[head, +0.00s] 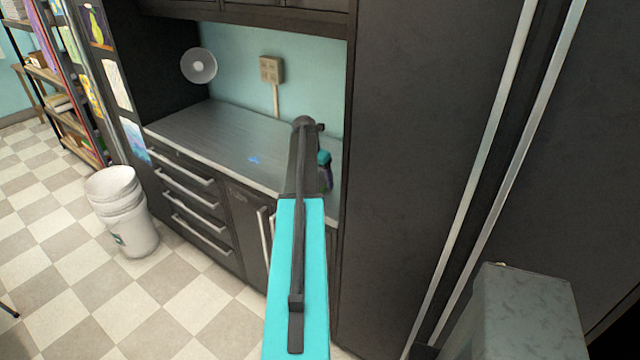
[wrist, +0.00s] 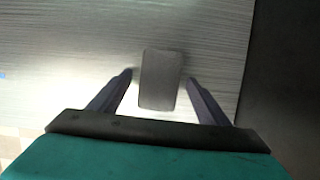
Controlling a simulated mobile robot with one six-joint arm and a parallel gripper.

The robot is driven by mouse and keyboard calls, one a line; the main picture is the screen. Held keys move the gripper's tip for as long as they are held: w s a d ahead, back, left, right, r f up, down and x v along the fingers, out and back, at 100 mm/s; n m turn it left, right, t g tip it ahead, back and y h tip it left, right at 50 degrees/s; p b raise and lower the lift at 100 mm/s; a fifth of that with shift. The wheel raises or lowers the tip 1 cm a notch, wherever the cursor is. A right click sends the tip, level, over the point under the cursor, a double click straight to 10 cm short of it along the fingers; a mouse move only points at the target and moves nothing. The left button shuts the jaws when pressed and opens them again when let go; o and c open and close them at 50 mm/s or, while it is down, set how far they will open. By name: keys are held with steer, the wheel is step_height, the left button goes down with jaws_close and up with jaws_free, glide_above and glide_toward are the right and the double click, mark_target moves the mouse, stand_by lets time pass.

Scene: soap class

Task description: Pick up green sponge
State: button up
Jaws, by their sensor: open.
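My gripper (wrist: 159,78) is open in the wrist view, its two dark fingers apart and pointing at the countertop. A dark grey rectangular block (wrist: 161,80) lies between the fingertips with a gap on each side, and nothing is gripped. The block looks grey, not green, so I cannot tell whether it is the sponge. No clearly green sponge shows in either view. In the head view my arm reaches over the counter and hides part of its right end. A small teal and purple shape beside my arm is too small to identify.
The grey countertop (head: 215,138) has a small blue item (head: 255,159) on it and is otherwise mostly clear. A dark cabinet panel (head: 410,150) closes its right end. Drawers (head: 185,200) are below. Stacked white buckets (head: 125,210) stand on the checkered floor at left.

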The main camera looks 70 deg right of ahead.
steer(key=shift+f, duration=0.25)
stand_by(0.5)
steer(key=shift+c, duration=0.2)
steer(key=c, duration=1.1)
